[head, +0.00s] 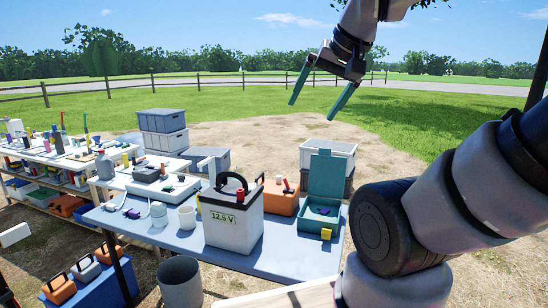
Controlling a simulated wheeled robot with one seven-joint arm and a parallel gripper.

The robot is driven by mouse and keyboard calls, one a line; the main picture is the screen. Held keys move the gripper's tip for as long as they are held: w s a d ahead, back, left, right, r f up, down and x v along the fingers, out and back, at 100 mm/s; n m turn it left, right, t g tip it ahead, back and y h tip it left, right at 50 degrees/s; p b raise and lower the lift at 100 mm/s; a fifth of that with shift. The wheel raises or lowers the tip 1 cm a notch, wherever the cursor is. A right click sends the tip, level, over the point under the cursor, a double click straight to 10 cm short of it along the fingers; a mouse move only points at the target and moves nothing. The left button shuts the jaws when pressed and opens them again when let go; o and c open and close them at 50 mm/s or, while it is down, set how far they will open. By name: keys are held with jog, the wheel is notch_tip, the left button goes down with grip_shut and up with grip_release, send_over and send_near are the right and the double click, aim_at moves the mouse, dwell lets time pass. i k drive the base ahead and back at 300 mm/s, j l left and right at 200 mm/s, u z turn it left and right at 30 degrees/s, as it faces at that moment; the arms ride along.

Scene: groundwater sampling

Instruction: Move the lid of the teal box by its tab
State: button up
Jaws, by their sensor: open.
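The teal box (309,227) stands on the blue-grey table, right of the white battery-like case. Its lid (326,173) stands upright at the back, so the box is open. A small dark blue or purple item shows inside it. A yellow piece (326,234) sits on the box's front wall; I cannot tell whether it is the lid's tab or a latch. My gripper (312,110) is open and empty, in the air well above the box, its two green fingers apart and pointing down to the left.
A white case (233,226) marked 12.5 V, with a black handle, stands left of the box. An orange box (281,199) is behind, between them. Grey-white crates (328,155) are stacked behind the lid. A white mug (187,217) stands at left. The table front (270,264) is bare.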

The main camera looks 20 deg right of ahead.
aim_at(327, 172)
jog(key=l+z, duration=0.15)
jog(key=l, duration=1.3)
